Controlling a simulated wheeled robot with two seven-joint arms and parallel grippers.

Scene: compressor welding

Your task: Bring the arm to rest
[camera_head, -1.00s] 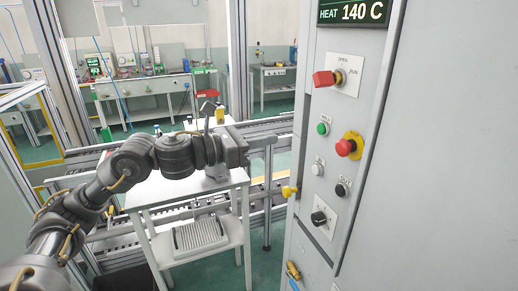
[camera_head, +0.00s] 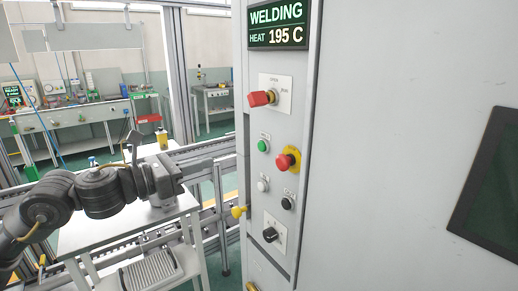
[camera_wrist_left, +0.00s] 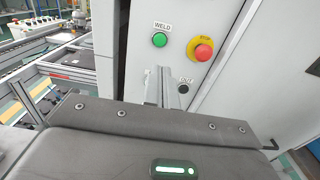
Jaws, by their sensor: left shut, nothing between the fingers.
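My left arm reaches in from the left in the head view. Its gripper (camera_head: 208,165) is shut and empty, pointing right toward the grey machine's control panel, above the white table. In the left wrist view the closed fingers (camera_wrist_left: 166,86) stand in front of the panel, between the green WELD button (camera_wrist_left: 160,39) and a black button (camera_wrist_left: 184,88). From this angle I cannot tell the exact gap to the panel. My right gripper is in neither view.
The grey machine (camera_head: 400,190) fills the right side, with a display (camera_head: 278,25) reading WELDING, HEAT 195 C. Its panel has a red switch (camera_head: 262,98) and a red stop button (camera_head: 286,161). The white table (camera_head: 82,236) and a conveyor rail (camera_head: 222,150) lie left of it.

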